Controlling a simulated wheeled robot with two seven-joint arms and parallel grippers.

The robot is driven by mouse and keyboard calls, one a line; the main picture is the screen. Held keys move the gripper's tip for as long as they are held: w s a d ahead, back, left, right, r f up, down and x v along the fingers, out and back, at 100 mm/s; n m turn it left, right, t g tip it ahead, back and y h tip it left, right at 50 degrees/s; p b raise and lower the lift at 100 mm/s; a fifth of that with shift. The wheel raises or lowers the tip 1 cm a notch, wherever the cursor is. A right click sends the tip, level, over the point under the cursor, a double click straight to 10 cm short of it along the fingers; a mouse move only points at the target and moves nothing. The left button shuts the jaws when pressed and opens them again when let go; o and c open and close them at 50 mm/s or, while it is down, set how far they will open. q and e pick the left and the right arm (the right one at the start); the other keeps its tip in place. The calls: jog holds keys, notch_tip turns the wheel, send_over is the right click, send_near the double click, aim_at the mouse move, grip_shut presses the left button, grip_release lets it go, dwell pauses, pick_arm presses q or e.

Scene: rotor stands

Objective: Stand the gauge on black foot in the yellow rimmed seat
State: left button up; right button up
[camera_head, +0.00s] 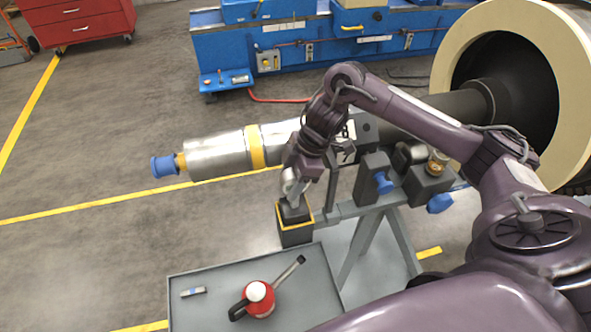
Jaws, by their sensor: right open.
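The yellow rimmed seat (297,239) is a dark box with a yellow rim, at the near left end of the grey stand. The gauge's black foot (294,213) shows inside the yellow rim and looks about upright. Its upper part is largely hidden by my right gripper, so I cannot tell how deep the foot sits. My right gripper (292,188) reaches down from above, right over the gauge, with its jaws open around or close beside the top. My left gripper is not in view.
A grey tray table (222,312) in front holds a red can (259,298) with a spout and a small grey-blue item (193,291). A long metal rotor (217,157) lies behind the seat. Dark blocks with blue knobs (383,184) stand to the right.

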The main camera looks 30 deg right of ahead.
jog(key=p+v, duration=0.2)
jog(key=v, duration=1)
jog(key=shift+d, duration=0.1)
